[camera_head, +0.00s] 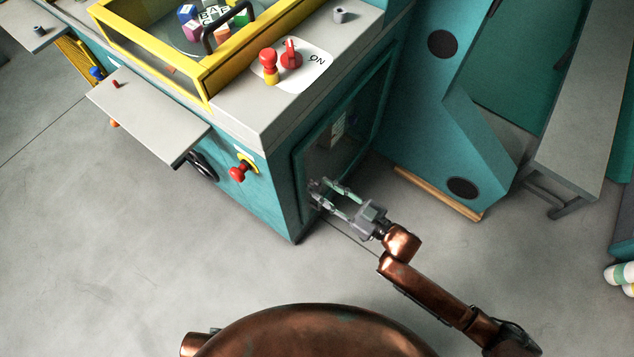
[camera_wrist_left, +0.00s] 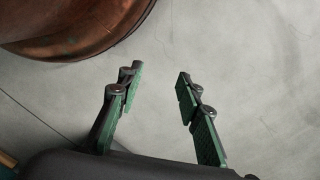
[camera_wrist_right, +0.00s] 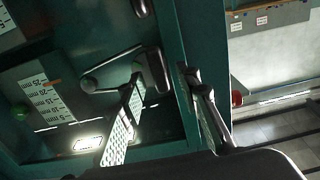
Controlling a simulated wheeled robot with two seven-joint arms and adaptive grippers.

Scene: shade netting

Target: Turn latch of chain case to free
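The chain case is the dark windowed door (camera_head: 345,130) on the teal machine's side. A dark latch block (camera_wrist_right: 156,72) with a thin bent rod shows at the door's edge in the right wrist view; in the head view the latch area is small and partly covered by my fingers. My right gripper (camera_head: 325,196) is open at the door's lower front edge. In the right wrist view its fingertips (camera_wrist_right: 168,86) are on either side of the latch block; contact cannot be told. My left gripper (camera_wrist_left: 158,80) is open and empty above bare floor, outside the head view.
A millimetre scale (camera_wrist_right: 47,98) shows behind the door window. A red knob (camera_head: 238,172) and black handwheel (camera_head: 202,165) project from the machine's front. A teal guard (camera_head: 440,110) stands right of the door, above a wooden strip (camera_head: 437,193). Floor in front is clear.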

